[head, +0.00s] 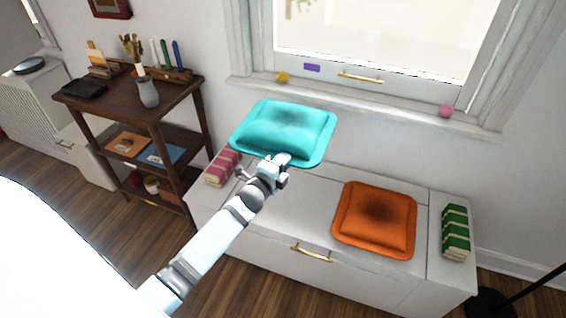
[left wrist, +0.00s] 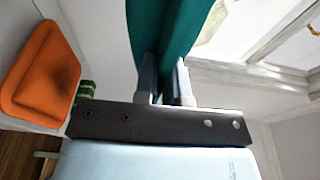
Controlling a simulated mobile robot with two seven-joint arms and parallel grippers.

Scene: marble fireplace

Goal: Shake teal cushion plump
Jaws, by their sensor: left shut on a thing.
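The teal cushion (head: 284,130) is held up in the air above the white bench, in front of the window wall. My left gripper (head: 277,163) is shut on its near edge. In the left wrist view the cushion (left wrist: 176,30) is seen edge-on between the two fingers of the gripper (left wrist: 167,88). The cushion's middle looks dented and darker in the head view. My right gripper is in neither view.
An orange cushion (head: 375,219) lies on the white bench (head: 300,205). Pink-striped books (head: 222,167) and green-striped books (head: 455,232) stand at its ends. A window sill (head: 370,106) runs behind. A dark wooden shelf (head: 130,100) stands left.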

